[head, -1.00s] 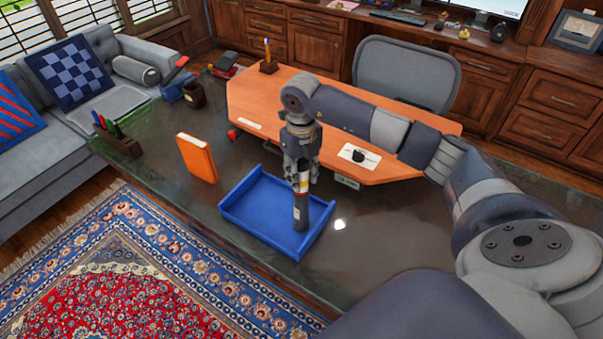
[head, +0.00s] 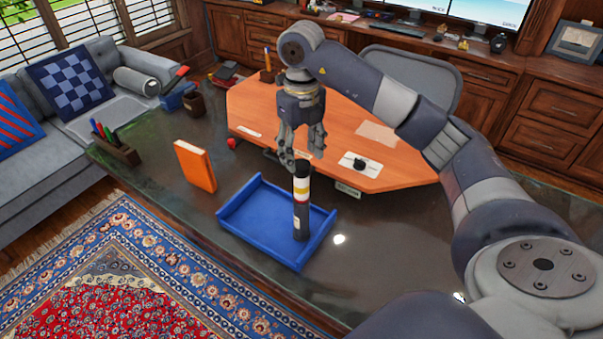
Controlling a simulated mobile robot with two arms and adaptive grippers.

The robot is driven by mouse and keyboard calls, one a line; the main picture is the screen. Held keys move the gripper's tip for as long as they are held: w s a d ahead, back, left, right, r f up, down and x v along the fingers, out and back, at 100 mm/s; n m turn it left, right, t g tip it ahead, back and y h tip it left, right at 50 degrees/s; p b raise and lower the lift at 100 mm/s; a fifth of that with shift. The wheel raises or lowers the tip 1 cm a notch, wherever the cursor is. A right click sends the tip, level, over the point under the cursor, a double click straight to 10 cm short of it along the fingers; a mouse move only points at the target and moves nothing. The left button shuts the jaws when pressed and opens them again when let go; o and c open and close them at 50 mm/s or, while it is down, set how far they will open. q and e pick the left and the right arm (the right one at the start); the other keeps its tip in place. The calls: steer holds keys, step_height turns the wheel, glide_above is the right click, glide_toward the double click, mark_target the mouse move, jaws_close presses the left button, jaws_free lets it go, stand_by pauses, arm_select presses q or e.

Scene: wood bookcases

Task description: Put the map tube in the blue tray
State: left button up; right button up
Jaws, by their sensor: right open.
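The map tube (head: 301,205), dark with a white and yellow band, stands upright inside the blue tray (head: 255,245), near its right side. The tray lies on the dark glossy table. My right gripper (head: 303,165) is open, just above and behind the top of the tube in the picture, and does not hold it. My left gripper is not in view.
An orange book (head: 196,166) stands left of the tray. A pen holder (head: 116,148) and a dark mug (head: 194,103) are farther left. An orange desk top (head: 330,125) lies behind, with a white card (head: 360,165). The dark table right of the tray is mostly clear.

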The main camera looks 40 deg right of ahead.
steer(key=shift+r, duration=1.25)
